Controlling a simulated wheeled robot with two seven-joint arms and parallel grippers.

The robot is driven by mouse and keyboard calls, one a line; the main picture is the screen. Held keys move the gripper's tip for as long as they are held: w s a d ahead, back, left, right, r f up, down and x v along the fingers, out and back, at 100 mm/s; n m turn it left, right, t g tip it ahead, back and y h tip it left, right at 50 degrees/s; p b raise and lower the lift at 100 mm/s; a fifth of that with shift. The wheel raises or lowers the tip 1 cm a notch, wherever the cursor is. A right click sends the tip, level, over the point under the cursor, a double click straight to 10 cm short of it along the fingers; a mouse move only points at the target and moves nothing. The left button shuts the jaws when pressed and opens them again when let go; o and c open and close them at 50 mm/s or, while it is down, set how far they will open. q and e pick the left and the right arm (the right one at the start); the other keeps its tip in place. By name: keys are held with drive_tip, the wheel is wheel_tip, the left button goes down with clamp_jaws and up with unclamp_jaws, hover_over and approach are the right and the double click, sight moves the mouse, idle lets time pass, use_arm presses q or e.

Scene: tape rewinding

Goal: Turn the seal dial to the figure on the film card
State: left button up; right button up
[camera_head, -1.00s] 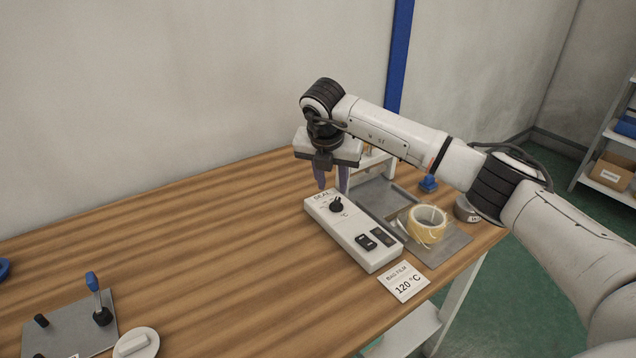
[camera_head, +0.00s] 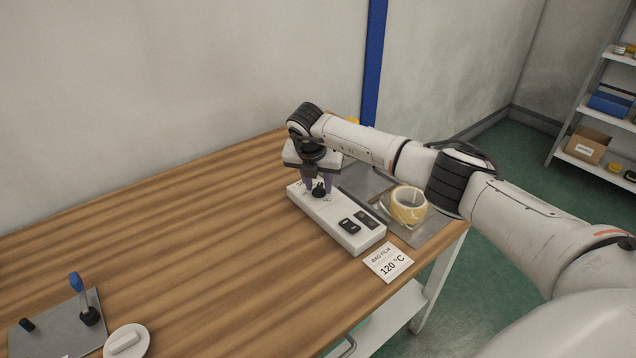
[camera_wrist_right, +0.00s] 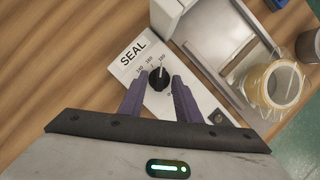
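The white seal control box (camera_head: 337,222) stands on the wooden table, with a black seal dial (camera_head: 319,189) at its far end. In the right wrist view the dial (camera_wrist_right: 158,79) has a light pointer line toward the top, and printed figures around it, too small to read surely. The film card (camera_head: 388,262) beside the box reads "BAG FILM 120 °C". My right gripper (camera_head: 317,187) is over the dial, pointing down. Its purple fingers (camera_wrist_right: 158,88) are apart, one on each side of the dial, with gaps visible. My left gripper is out of view.
A roll of yellowish tape (camera_head: 408,205) sits on a grey metal plate (camera_head: 429,231) right of the box. A plate with a blue-handled lever (camera_head: 77,283) and a white round piece (camera_head: 126,342) lie at the near left. The table's middle is clear.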

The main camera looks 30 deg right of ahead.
clamp_jaws()
